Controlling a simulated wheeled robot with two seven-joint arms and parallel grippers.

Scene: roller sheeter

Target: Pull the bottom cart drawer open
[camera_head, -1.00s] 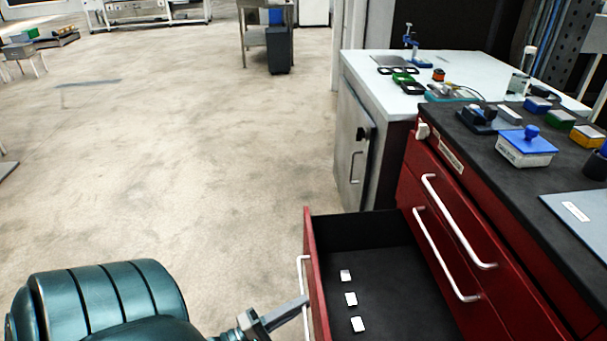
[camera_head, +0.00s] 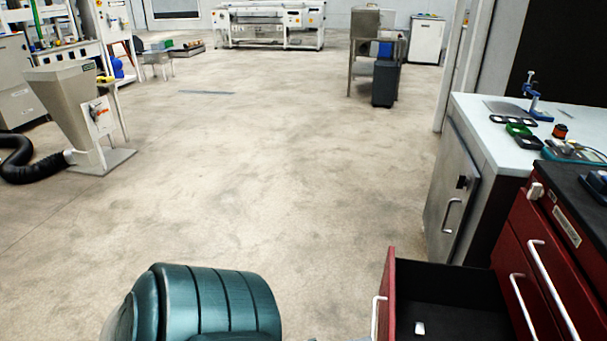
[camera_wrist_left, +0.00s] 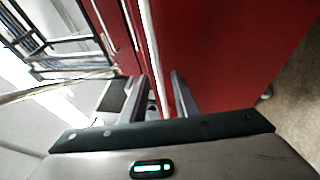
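The bottom drawer (camera_head: 460,309) of the red cart stands pulled out, its black inside showing with a small white piece in it. Its pale bar handle (camera_head: 376,317) is on the drawer front (camera_head: 390,295), partly cut off by the bottom edge. In the left wrist view, my left gripper (camera_wrist_left: 158,90) has its two fingers apart, one on each side of the handle (camera_wrist_left: 150,45), with gaps visible. The red drawer front (camera_wrist_left: 225,45) fills the area beside it. In the head view the left gripper is out of frame. My right gripper is not in view.
The two drawers above (camera_head: 550,265) look shut. A grey cabinet with a white top (camera_head: 480,135) stands behind the cart. A machine with a black hose (camera_head: 75,110) is at the left. The floor (camera_head: 250,180) between is open.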

